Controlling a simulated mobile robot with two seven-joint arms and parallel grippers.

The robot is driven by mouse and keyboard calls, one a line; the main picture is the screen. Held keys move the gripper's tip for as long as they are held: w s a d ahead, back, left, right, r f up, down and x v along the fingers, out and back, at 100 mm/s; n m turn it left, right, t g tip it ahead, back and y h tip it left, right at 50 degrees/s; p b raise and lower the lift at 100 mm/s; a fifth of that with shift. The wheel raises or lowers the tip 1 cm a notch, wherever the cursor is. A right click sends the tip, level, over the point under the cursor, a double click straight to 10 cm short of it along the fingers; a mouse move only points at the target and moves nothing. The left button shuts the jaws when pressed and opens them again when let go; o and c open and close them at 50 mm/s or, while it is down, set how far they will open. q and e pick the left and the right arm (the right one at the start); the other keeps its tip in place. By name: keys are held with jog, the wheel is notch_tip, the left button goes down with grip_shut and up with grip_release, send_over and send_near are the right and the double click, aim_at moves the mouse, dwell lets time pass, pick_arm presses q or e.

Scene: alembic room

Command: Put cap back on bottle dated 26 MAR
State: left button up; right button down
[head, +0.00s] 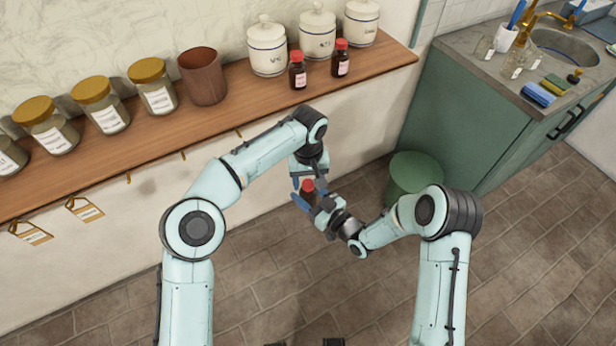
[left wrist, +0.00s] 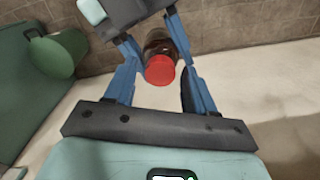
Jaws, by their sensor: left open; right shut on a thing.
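A small dark brown bottle (left wrist: 157,46) with a red cap (left wrist: 161,70) is held in the air in front of the shelf. The red cap (head: 307,185) sits on the bottle's top; how tightly cannot be told. My right gripper (head: 313,197) is shut on the bottle's body from the side. My left gripper (head: 308,178) is above it, open, its blue fingers on either side of the cap with gaps visible in the left wrist view. The held bottle's label and date are hidden. Two other red-capped brown bottles (head: 298,73) (head: 341,60) stand on the shelf; their labels are unreadable.
The wooden shelf (head: 240,95) also holds white lidded jars (head: 267,50), a brown cup (head: 202,76) and gold-lidded glass jars (head: 152,88). A green bin (head: 412,175) stands on the floor by the green sink cabinet (head: 465,125). Open floor lies below my arms.

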pick_arm(q)
grip_shut()
jog(key=m, duration=0.5)
jog(key=shift+m, duration=0.4)
jog(key=m, duration=0.5)
jog(key=shift+m, duration=0.3)
jog(key=shift+o, duration=0.7)
grip_release()
notch_tip(320, 180, up, 12)
